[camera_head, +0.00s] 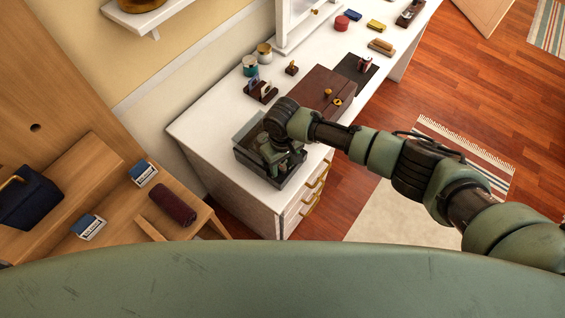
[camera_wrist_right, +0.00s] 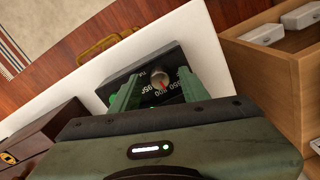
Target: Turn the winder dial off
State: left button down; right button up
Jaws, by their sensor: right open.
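The watch winder (camera_head: 246,140) is a dark box with a clear-looking cover, on the near end of the white counter. In the right wrist view its black front panel (camera_wrist_right: 119,82) carries a round grey dial (camera_wrist_right: 156,74) with a red mark and white printed numbers around it. The full lettering is too small to read. My right gripper (camera_head: 271,168) is over the winder and hides much of it. Its two green fingers (camera_wrist_right: 160,82) are apart, one on each side of the dial. Contact with the dial cannot be told. My left gripper is not in view.
A brown wooden box (camera_head: 318,88) stands just right of the winder, close to my right arm. A small dark holder (camera_head: 261,91) and two jars sit behind. Drawers with brass handles (camera_head: 316,184) are below the counter's front edge. A wooden bench (camera_head: 112,215) is at left.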

jog(key=shift+c, duration=0.4)
grip_shut()
jog(key=shift+n, duration=0.4)
jog(key=n, duration=0.5)
jog(key=shift+n, duration=0.3)
jog(key=n, duration=0.6)
jog(key=shift+b, duration=0.3)
jog(key=shift+n, duration=0.3)
